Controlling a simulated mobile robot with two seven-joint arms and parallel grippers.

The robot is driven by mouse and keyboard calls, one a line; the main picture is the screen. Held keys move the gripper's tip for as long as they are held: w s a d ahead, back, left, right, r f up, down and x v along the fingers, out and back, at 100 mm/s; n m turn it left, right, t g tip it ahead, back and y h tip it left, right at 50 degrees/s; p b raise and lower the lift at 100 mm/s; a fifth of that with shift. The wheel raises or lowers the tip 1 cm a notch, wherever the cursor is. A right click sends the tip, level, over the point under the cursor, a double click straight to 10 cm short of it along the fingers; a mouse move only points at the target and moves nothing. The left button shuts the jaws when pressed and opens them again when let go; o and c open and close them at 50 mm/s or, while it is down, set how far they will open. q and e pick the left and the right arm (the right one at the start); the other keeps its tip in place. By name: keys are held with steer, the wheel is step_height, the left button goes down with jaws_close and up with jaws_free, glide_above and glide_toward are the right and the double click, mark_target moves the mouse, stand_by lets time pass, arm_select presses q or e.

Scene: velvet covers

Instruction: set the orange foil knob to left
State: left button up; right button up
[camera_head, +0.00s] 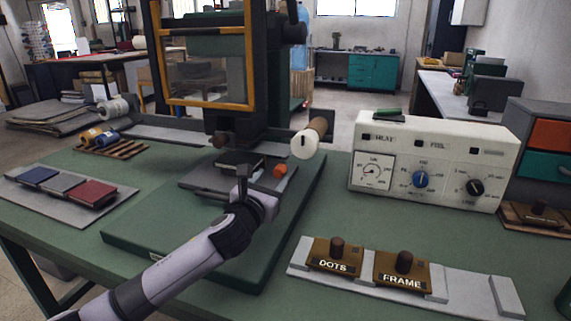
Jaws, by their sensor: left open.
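A small round orange knob (280,170) sits low on the front of the press, at the right of its small platform. The white control box (368,139) stands right of the press. It carries a dial at left, a blue knob (420,180) in the middle and a black knob (475,187) at right; its small labels are hard to read. The blue knob's white mark points about upward. My left gripper (259,188) is open and empty, in front of the press platform. In the picture it is just below and left of the orange knob, apart from the blue knob. My right gripper is not in view.
Two brown blocks, DOTS (333,264) and FRAME (402,280), lie on a grey tray in front of the box. Colour swatches (60,187) lie at left.

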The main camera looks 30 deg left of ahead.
mark_target(277, 173)
arm_select(q)
steer(key=shift+x, duration=3.4)
jaws_close()
